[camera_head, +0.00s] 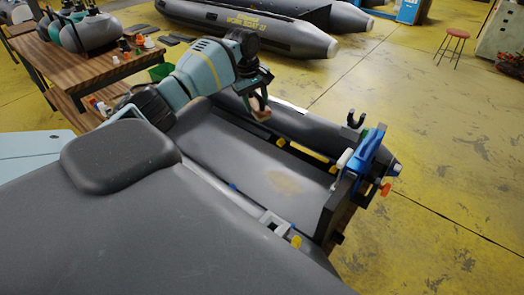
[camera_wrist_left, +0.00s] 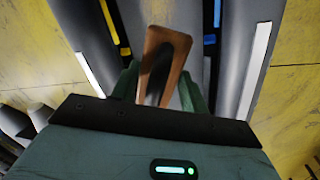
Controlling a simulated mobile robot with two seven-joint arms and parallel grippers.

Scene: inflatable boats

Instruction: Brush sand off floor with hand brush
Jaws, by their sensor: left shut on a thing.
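My left gripper (camera_head: 257,100) is shut on a wooden hand brush (camera_head: 261,110), above the far side of the boat's interior. In the left wrist view the brush (camera_wrist_left: 165,60), brown wood with a dark middle, sits between the green fingers of my left gripper (camera_wrist_left: 158,80). A faint tan patch of sand (camera_head: 285,183) lies on the grey boat floor (camera_head: 235,160), nearer the stern than the brush. The brush is apart from the sand. My right gripper is not in view.
Grey boat tubes (camera_head: 310,137) flank the floor. A blue clamp-like fitting (camera_head: 368,155) stands at the stern board. A wooden table (camera_head: 110,62) with tanks and bottles is at the back left. A red stool (camera_head: 455,45) stands far right. The yellow floor at right is clear.

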